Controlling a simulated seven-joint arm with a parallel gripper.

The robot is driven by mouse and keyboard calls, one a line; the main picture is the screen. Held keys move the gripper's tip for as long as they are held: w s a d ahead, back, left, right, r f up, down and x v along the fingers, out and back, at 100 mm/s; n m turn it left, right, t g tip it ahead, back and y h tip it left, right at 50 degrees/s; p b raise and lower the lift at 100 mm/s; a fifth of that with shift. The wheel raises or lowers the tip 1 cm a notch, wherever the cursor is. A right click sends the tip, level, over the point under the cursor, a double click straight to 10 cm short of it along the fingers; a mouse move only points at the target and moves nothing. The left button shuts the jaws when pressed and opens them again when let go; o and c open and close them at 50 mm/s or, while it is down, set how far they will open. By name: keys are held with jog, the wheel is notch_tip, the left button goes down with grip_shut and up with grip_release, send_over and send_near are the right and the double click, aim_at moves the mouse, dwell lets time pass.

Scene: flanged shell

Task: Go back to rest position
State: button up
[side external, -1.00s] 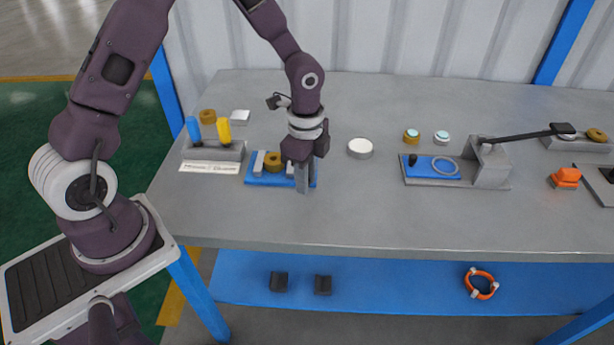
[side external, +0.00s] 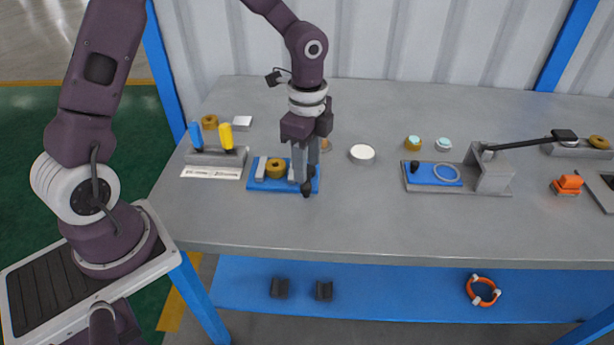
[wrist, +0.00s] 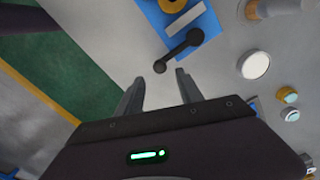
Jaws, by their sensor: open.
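My gripper (side external: 305,176) is open and points down over the right end of a small blue fixture (side external: 255,184). In the wrist view, its two fingers (wrist: 157,88) stand apart with nothing between them. A black lever with a round knob (wrist: 178,50) lies just beyond the fingertips, at the blue fixture's edge. In the side view the black lever (side external: 307,188) shows directly below the fingers; the gap between them is hard to judge. A brass ring-shaped part (side external: 276,168) sits on the blue fixture between grey blocks. My gripper hides part of the fixture's right end.
A grey holder (side external: 215,157) with blue and yellow handles stands left of the fixture. A white round disc (side external: 362,153) lies to the right. Further right is a grey base with a blue plate (side external: 434,174) and a long black lever (side external: 525,141). The front table area is clear.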

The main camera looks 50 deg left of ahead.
jog(key=shift+r, duration=0.5)
jog(key=shift+s+r, duration=0.15)
jog(key=shift+r, duration=0.2)
jog(key=s+r+n+t+y, duration=0.1)
jog(key=s+r+n+t, duration=0.1)
jog(key=s+r+n, duration=0.75)
jog(key=s+r+n+t, duration=0.1)
jog(key=s+r+n, duration=0.1)
jog(key=s, duration=0.4)
jog(key=s+r+n+t+h, duration=0.1)
jog(key=s+r+n+t, duration=0.1)
jog(key=s+r, duration=0.3)
jog(key=shift+s+d+t, duration=0.3)
jog(key=shift+s, duration=0.05)
